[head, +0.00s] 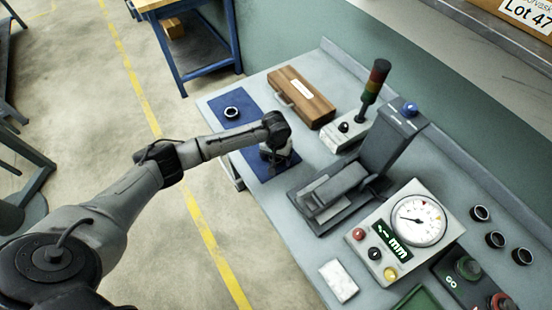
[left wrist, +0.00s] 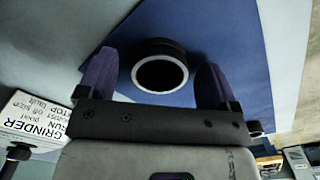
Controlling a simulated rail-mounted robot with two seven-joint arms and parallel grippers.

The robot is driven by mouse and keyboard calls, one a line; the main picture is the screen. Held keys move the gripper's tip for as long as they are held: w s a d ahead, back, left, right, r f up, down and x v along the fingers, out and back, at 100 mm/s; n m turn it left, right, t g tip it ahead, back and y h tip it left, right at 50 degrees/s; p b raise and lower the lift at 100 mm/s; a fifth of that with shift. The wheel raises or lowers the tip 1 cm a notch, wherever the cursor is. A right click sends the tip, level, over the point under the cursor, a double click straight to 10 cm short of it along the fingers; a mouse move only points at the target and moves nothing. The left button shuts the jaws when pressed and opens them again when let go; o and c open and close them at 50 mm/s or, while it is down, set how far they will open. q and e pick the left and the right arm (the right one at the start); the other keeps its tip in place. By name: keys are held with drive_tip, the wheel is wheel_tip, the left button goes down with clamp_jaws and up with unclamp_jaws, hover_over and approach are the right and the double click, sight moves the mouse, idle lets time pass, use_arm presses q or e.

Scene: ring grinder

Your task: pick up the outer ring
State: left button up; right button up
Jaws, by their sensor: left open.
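In the left wrist view a dark ring (left wrist: 160,43) with a bright rim lies on the blue mat (left wrist: 225,25). My left gripper (left wrist: 158,64) is open, with one finger on each side of this ring and a gap showing at both. In the head view my left gripper (head: 277,157) is low over the near part of the blue mat (head: 252,122) and hides what is under it. A dark ring (head: 232,113) shows on the far part of that mat; I cannot tell whether it is the same ring. My right gripper is out of view.
A wooden case (head: 302,95) lies behind the mat. A dial gauge box (head: 405,232) and several dark rings (head: 495,240) are farther right.

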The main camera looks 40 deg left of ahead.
use_arm(q)
drive_tip(key=shift+c, duration=0.4)
drive_tip(key=c, duration=0.9)
drive_tip(key=shift+c, duration=0.5)
drive_tip(key=shift+r, duration=0.15)
